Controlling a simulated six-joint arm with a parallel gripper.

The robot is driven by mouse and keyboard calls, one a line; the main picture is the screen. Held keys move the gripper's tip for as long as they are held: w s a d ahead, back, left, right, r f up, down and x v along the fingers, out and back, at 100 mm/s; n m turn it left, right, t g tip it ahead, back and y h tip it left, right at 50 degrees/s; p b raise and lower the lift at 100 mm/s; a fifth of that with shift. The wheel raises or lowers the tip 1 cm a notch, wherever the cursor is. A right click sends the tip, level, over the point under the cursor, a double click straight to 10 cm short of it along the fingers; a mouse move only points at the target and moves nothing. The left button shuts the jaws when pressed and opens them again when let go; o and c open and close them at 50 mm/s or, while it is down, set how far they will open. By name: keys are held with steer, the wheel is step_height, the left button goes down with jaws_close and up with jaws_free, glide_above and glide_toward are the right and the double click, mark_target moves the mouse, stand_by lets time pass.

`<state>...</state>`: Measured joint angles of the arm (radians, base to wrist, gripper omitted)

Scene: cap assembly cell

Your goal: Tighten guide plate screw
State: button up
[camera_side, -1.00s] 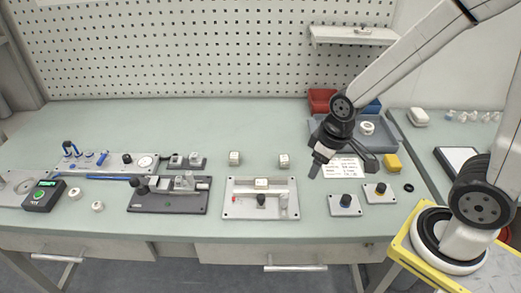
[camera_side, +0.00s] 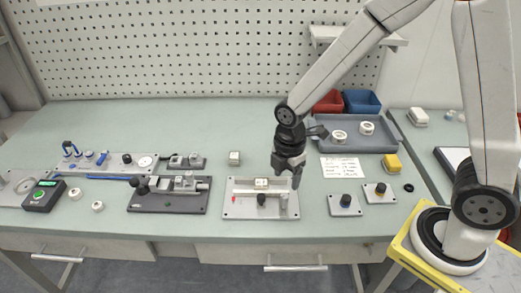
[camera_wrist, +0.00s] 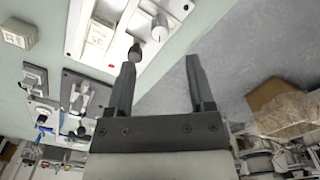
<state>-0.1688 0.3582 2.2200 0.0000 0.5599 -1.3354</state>
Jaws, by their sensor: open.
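A light fixture plate (camera_side: 237,210) lies on the bench near the middle. It carries a white marked block (camera_side: 261,184), a dark knob (camera_side: 261,199), a grey upright cylinder (camera_side: 283,201) and a small red part (camera_side: 235,199). I cannot tell which part is the guide plate screw. My gripper (camera_side: 288,178) is open and empty above the plate's right rear corner, apart from its parts. In the wrist view, my gripper's fingers (camera_wrist: 161,64) point toward the plate; the dark knob (camera_wrist: 135,53) and the cylinder (camera_wrist: 160,28) show just beyond them.
A dark fixture (camera_side: 168,205) stands left of the plate. A grey tray (camera_side: 390,141) with white rings is behind. A white cube (camera_side: 235,158) sits behind the plate's left side.

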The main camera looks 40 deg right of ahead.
mark_target(284, 195)
steer(key=shift+f, duration=0.15)
steer(key=shift+f, duration=3.8)
steer(key=shift+w, duration=0.1)
jaws_close()
